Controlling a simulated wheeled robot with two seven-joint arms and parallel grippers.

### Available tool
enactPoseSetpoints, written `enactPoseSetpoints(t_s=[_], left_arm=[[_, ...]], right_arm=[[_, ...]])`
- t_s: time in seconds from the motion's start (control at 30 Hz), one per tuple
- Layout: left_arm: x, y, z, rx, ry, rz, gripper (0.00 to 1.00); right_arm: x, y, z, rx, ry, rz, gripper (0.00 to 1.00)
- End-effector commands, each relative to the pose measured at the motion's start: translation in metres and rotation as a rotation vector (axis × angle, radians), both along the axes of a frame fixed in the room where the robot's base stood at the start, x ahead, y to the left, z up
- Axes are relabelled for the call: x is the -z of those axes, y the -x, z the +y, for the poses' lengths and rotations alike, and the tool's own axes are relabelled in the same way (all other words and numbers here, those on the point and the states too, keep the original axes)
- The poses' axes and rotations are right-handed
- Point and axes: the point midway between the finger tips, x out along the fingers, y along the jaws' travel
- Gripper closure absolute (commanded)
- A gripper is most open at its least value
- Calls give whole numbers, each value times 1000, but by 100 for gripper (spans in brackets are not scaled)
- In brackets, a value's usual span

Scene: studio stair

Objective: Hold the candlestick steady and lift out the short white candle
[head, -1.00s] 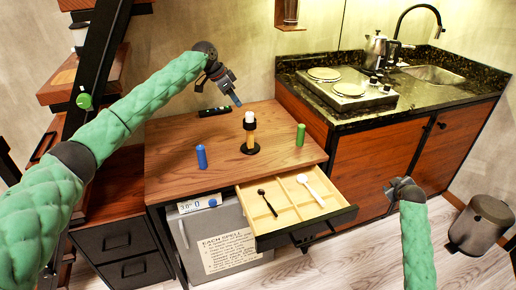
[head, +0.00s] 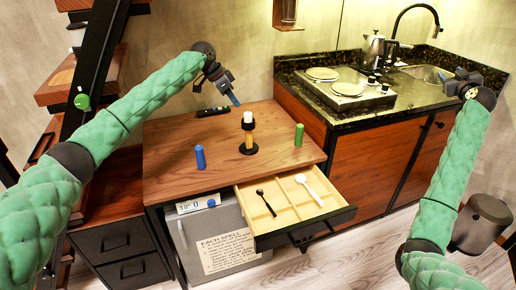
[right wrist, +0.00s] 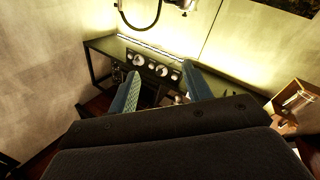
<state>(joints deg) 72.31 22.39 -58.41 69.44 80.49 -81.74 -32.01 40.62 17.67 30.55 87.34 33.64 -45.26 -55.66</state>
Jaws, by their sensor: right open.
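The candlestick (head: 249,139), with a wooden stem and black base, stands upright on the wooden desk. The short white candle (head: 248,117) sits in its top. My left gripper (head: 235,99) hangs just above and left of the candle, not touching the candlestick as far as I can see. Its fingers overlap in the head view, so its opening is unclear. My right gripper (head: 458,78) is raised at the far right, over the sink counter and far from the candlestick. In the right wrist view its fingers (right wrist: 163,90) are apart with nothing between them.
A blue cylinder (head: 200,157) and a green cylinder (head: 299,134) stand on the desk (head: 170,173) either side of the candlestick. A dark object (head: 212,112) lies behind. An open drawer (head: 345,214) with two spoons juts out front. A hotplate (head: 347,88) occupies the counter.

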Motion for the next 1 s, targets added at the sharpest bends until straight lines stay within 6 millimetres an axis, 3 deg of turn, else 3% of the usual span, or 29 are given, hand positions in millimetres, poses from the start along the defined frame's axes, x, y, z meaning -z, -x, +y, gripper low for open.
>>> enactPoseSetpoints(t_s=[0.03, 0.2, 0.43, 0.63, 0.8, 1.0], left_arm=[[0, 0, 0, 0, 0, 0, 64], [0, 0, 0, 0, 0, 0, 64], [0, 0, 0, 0, 0, 0, 64], [0, 0, 0, 0, 0, 0, 64], [0, 0, 0, 0, 0, 0, 64], [0, 0, 0, 0, 0, 0, 64]], right_arm=[[-25, 2, -8, 1, -9, -39, 51], [-92, 11, -30, 1, -37, -151, 51], [-153, 22, -45, -1, -46, -251, 51], [-198, 25, -42, -1, -5, -301, 51], [-212, 7, -9, 0, 121, -265, 51], [-200, -20, 40, -1, 284, -185, 51]])
